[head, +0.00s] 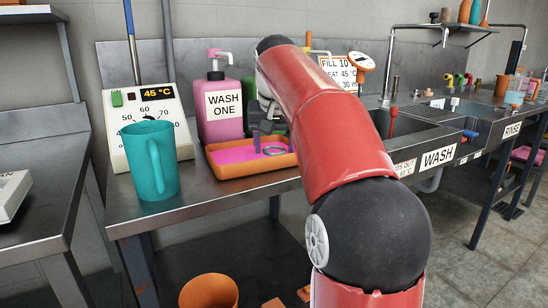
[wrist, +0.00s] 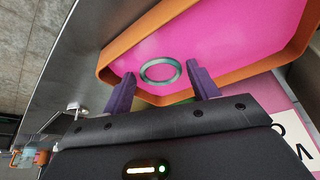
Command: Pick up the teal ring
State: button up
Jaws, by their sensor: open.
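The teal ring (wrist: 145,75) lies flat on the pink floor of the orange tray (wrist: 118,48). In the head view the ring (head: 273,152) is small, near the right part of the tray (head: 250,166). My gripper (wrist: 163,82) is open, with its two purple fingers apart and nothing between them. In the wrist view the ring shows ahead of the fingertips, roughly centred between them. In the head view my gripper (head: 256,142) is over the tray, partly hidden by my red arm. I cannot tell its exact height above the ring.
A pink WASH ONE bottle (head: 219,112) stands behind the tray. A teal mug (head: 150,160) and a temperature dial box (head: 155,108) stand to the left. The wash sink (head: 420,135) is to the right. Bare steel counter (head: 190,192) lies in front of the tray.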

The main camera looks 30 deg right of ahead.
jog(key=shift+w+f, duration=0.1)
jog(key=shift+f, duration=0.3)
jog(key=shift+c, duration=0.2)
jog(key=c, duration=0.7)
jog(key=shift+r, duration=0.15)
